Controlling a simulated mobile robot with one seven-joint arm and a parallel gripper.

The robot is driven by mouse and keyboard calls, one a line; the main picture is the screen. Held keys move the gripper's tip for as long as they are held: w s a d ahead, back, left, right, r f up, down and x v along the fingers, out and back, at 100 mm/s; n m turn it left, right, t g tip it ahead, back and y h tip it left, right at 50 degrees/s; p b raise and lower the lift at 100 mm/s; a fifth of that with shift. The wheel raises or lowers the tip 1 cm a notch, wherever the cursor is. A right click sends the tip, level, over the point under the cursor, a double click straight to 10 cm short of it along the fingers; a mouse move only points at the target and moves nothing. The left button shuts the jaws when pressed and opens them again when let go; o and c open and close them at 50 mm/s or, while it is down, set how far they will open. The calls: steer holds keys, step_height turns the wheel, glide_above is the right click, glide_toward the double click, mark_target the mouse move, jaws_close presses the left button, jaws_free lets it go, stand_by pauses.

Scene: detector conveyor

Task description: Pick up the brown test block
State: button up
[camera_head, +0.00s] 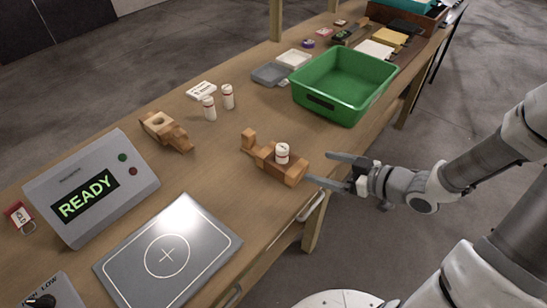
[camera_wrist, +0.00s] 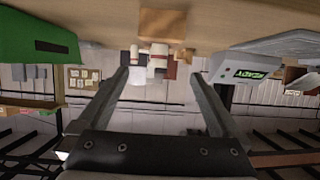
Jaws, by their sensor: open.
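Two brown wooden pieces lie on the bench in the head view. The nearer piece (camera_head: 292,174), close to the bench's front edge, is long and stepped, with a small raised block (camera_head: 249,137) at its far left end. A small white bottle (camera_head: 282,154) stands in or on it; I cannot tell which. The other piece (camera_head: 158,124) lies farther left with a ring-like opening. I cannot tell which is the test block. My gripper (camera_head: 322,169) is open and empty, right of the nearer piece, fingers pointing toward it. In the upside-down wrist view, a brown block face (camera_wrist: 163,21) shows ahead between the fingers.
A green bin (camera_head: 345,110) stands behind and right of the nearer piece. Two white bottles (camera_head: 228,97) stand beyond it. A console reading READY (camera_head: 86,198) and a grey plate with a circle (camera_head: 168,290) are at left. Bare bench lies between the two brown pieces.

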mark_target(275, 154)
steer(key=b+x, duration=0.1)
steer(key=x, duration=0.4)
steer(key=b+x, duration=0.1)
steer(key=x, duration=0.5)
steer(key=b+x, duration=0.1)
steer(key=x, duration=0.5)
steer(key=shift+f+b, duration=0.3)
steer(key=shift+d, duration=0.1)
steer(key=shift+c, duration=0.3)
steer(key=c, duration=1.2)
